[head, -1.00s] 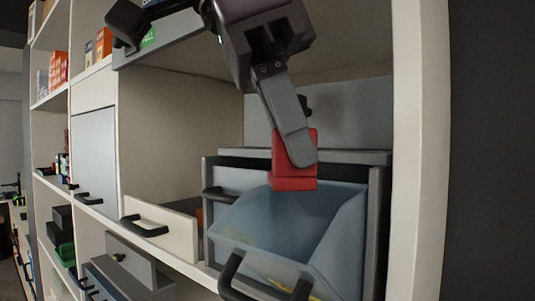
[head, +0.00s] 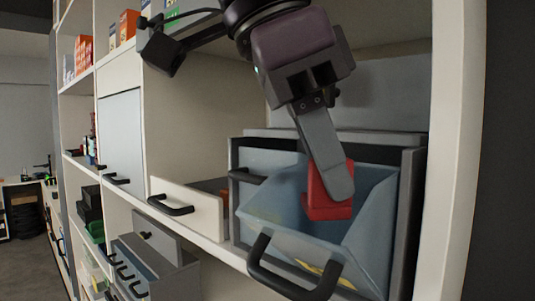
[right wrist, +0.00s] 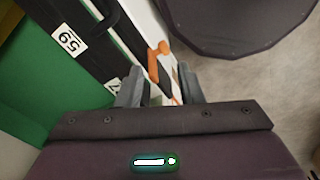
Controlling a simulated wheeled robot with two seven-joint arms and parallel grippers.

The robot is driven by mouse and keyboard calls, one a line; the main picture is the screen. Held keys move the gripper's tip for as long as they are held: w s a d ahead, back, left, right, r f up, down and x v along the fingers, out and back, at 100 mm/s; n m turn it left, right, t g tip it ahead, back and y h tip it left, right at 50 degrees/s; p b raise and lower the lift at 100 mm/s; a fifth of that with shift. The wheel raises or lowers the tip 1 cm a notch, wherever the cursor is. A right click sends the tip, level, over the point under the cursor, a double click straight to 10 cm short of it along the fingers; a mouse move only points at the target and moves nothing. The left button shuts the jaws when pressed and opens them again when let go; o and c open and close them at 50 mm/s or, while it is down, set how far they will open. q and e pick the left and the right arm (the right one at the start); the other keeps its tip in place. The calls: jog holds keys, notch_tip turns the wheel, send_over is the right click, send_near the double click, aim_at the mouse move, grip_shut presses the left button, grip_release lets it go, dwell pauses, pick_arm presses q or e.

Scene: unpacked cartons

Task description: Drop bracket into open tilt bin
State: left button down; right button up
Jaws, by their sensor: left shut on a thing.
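The red bracket (head: 317,202) is gripped in my left gripper (head: 335,186), in the head view. One grey finger covers part of the bracket's front; the other finger is hidden. The open tilt bin (head: 276,219) is translucent blue-grey, tipped forward in a dark frame with a black handle at its front. The bracket appears over the mouth of the bin, its lower end against the bin's inside in the picture; the exact depth cannot be told. My right gripper (right wrist: 160,88) shows in the right wrist view with its two fingers apart and nothing seen held between them.
A shallow cream drawer (head: 187,208) with a black handle stands partly open left of the bin. The white shelf upright (head: 459,150) bounds the right side. A grey open drawer (head: 160,262) is lower left. In the right wrist view, a green container (right wrist: 50,110) is at the left.

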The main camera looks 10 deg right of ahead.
pick_arm(q)
jog(key=shift+f, duration=0.35)
jog(key=c, duration=1.5)
grip_release()
jog(key=shift+o, duration=0.2)
jog(key=shift+r, duration=0.7)
jog(key=shift+a+r, duration=0.1)
jog(key=shift+r, duration=0.4)
jog(key=v, duration=0.6)
jog(key=shift+a+r, duration=0.15)
jog(key=shift+a, duration=0.05)
